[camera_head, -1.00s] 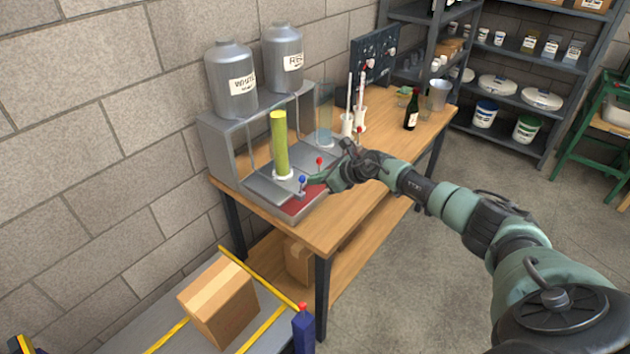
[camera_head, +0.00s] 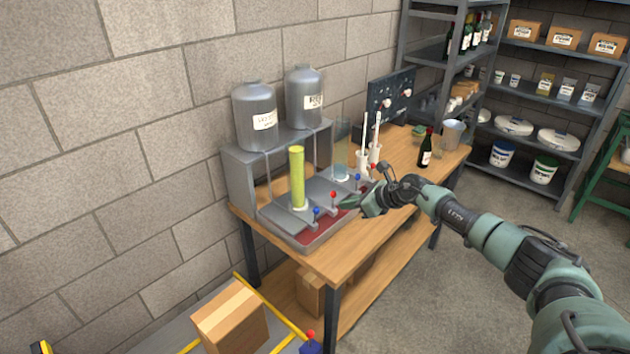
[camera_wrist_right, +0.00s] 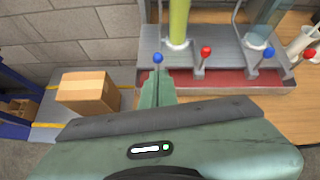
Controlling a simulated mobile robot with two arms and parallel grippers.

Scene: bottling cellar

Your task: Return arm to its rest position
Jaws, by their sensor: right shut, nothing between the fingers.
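My right arm reaches in from the lower right in the head view. Its gripper (camera_head: 352,203) is shut and empty, just in front of the dispenser (camera_head: 240,178) on the wooden table. In the right wrist view the gripper (camera_wrist_right: 158,80) points toward the dispenser's levers, with a blue-knobbed lever (camera_wrist_right: 158,58) appearing right at its tip. A red-knobbed lever (camera_wrist_right: 206,51) is to the right of it. I cannot tell whether the gripper touches a lever. My left gripper is in neither view.
A tall cylinder of yellow-green liquid (camera_head: 297,178) stands in the dispenser, beside a clear cylinder (camera_head: 341,150). A dark bottle (camera_head: 426,149) and a metal cup (camera_head: 453,133) stand farther right on the table (camera_head: 345,262). A cardboard box (camera_head: 230,318) sits at lower left. Open floor lies right.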

